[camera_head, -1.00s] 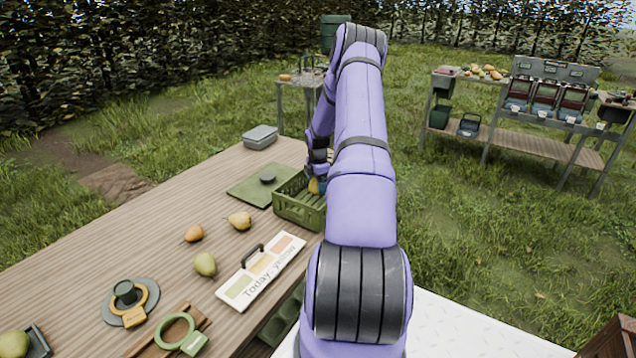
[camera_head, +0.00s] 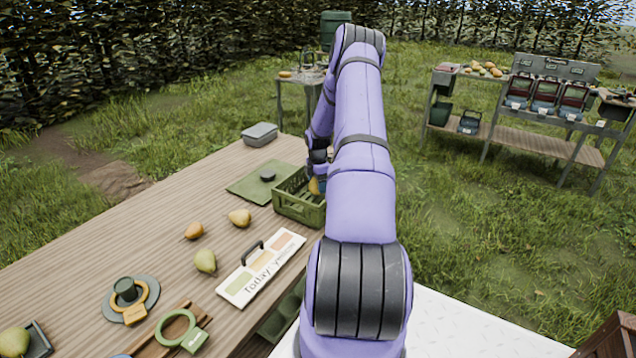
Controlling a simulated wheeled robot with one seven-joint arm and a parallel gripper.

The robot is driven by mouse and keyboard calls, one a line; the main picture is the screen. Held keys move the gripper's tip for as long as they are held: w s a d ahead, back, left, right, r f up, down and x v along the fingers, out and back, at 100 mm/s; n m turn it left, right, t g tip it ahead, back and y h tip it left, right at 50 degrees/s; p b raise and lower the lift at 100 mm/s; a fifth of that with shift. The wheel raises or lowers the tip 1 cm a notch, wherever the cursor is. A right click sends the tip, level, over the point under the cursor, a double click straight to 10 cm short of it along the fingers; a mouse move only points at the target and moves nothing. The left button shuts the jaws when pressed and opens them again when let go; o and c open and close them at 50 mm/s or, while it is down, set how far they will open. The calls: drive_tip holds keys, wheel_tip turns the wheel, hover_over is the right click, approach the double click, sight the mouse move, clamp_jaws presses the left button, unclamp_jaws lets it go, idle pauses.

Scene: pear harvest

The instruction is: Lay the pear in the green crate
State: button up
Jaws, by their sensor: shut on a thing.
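The green crate (camera_head: 299,208) stands on the wooden table near its right edge, partly hidden by my arm. A yellow pear (camera_head: 314,186) shows at the crate's right part, at about rim height. My gripper (camera_head: 319,184) is mostly hidden behind my arm. It points down at the crate and is shut on the yellow pear. I cannot tell whether the pear touches the crate floor.
Loose pears (camera_head: 240,217) lie left of the crate. A sign reading "Today yellow" (camera_head: 261,268) lies in front of it. A grey box (camera_head: 260,134) stands behind.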

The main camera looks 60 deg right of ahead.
drive_tip(key=shift+f, duration=0.95)
idle(0.6)
drive_tip(key=o, duration=1.1)
drive_tip(key=shift+r, duration=0.1)
wheel_tip(320, 180, up, 11)
drive_tip(key=shift+w+f, duration=0.1)
drive_tip(key=shift+f, duration=0.1)
